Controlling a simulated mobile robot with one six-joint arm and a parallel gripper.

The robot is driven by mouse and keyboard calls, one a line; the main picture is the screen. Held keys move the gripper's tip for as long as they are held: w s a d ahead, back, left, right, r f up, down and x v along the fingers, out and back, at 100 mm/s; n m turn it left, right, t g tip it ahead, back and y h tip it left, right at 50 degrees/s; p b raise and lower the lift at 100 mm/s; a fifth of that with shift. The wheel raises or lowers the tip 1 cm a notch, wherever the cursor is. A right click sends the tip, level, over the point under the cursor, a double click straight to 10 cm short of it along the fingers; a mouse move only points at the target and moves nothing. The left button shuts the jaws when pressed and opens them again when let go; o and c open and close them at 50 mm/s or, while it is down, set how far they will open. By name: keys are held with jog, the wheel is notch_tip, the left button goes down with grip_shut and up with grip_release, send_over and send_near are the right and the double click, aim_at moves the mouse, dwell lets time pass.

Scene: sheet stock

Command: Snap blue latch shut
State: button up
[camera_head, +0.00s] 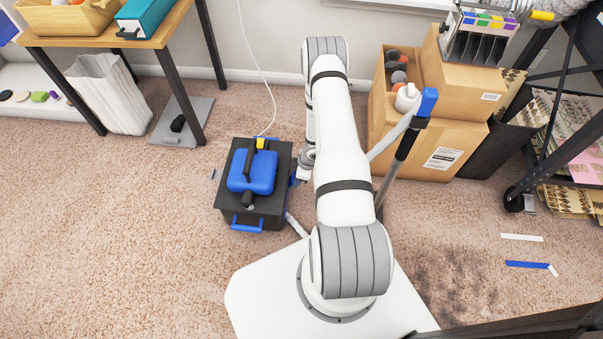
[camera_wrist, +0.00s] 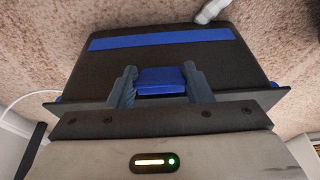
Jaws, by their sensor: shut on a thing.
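A black box (camera_head: 269,208) stands on the carpet in the head view, left of my arm. In the wrist view its dark side (camera_wrist: 215,60) fills the middle, with a blue strip (camera_wrist: 160,38) across it. A blue latch (camera_wrist: 161,76) sits between the two grey fingers of my gripper (camera_wrist: 160,88), which are shut on it. In the head view a little blue shows at the box's right side, by my arm's end; the grip is mostly hidden there. I cannot tell whether the latch is fastened.
A blue jug (camera_head: 251,172) with a black handle lies on the box. A wooden table (camera_head: 95,42) and white bin (camera_head: 108,92) stand at the left. Cardboard boxes (camera_head: 430,134) and a black rack (camera_head: 560,130) stand at the right.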

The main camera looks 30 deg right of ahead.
jog(key=shift+w+a+r+h+p, duration=0.1)
jog(key=shift+a+r+h+p, duration=0.25)
jog(key=shift+p, duration=0.7)
jog(key=shift+g+h+p, duration=0.25)
jog(key=shift+g+p, duration=0.15)
jog(key=shift+p, duration=0.2)
jog(key=shift+w+a+f+h+p, duration=0.15)
jog(key=shift+h+p, duration=0.15)
jog(key=shift+p, duration=0.35)
jog(key=o, duration=1)
jog(key=shift+w, duration=0.1)
jog(key=shift+s+d+r+p, duration=0.15)
jog(key=shift+r+p, duration=0.3)
jog(key=shift+r, duration=0.85)
jog(key=shift+d+r+p, duration=0.1)
jog(key=shift+r+p, duration=0.35)
jog(key=shift+r, duration=0.85)
jog(key=shift+s+d+r+p, duration=0.15)
jog(key=shift+r+p, duration=0.3)
jog(key=shift+r, duration=0.85)
